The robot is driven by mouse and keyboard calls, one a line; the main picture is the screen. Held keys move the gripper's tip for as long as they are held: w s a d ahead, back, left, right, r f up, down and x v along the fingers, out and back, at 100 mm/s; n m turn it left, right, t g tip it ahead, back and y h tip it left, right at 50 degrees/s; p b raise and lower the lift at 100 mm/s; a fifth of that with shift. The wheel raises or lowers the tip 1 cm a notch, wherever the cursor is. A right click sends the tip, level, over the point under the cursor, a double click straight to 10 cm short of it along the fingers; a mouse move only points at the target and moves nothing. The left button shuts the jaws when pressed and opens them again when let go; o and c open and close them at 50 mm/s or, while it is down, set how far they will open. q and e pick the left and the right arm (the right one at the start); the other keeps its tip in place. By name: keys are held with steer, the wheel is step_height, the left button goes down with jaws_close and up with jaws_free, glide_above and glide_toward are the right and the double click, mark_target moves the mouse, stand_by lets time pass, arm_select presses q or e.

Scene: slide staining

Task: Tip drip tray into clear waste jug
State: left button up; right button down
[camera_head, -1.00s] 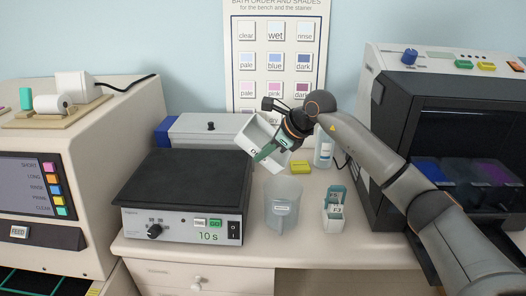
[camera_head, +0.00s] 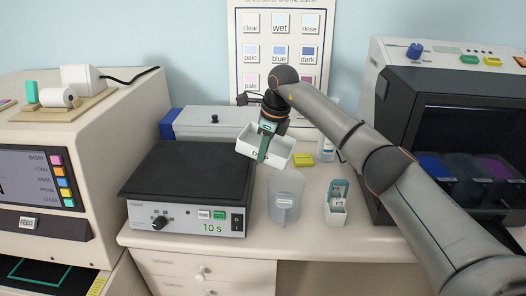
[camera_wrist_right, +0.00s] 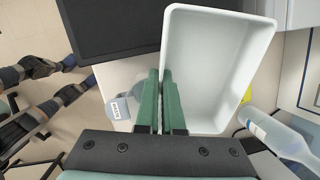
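The white drip tray (camera_head: 247,149) hangs in the air above and slightly left of the clear waste jug (camera_head: 285,203), apart from it. The tray is nearly level, with a slight slope down to the right. My right gripper (camera_head: 264,154) is shut on the tray's near wall. In the right wrist view the green fingers (camera_wrist_right: 160,78) pinch the wall of the tray (camera_wrist_right: 215,60), whose inside looks white and empty. The jug (camera_wrist_right: 117,108) shows partly behind the fingers there. The jug stands upright on the bench; its contents are unclear. My left gripper is not in view.
A black-topped hotplate box (camera_head: 190,180) stands left of the jug. A yellow block (camera_head: 303,160) and a white bottle (camera_head: 326,148) are behind. The dark stainer (camera_head: 450,130) fills the right.

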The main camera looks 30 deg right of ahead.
steer(key=shift+w+a+f+g+h, duration=0.1)
steer(key=shift+f+g+h, duration=0.55)
steer(key=shift+g, duration=0.35)
steer(key=shift+f, duration=0.1)
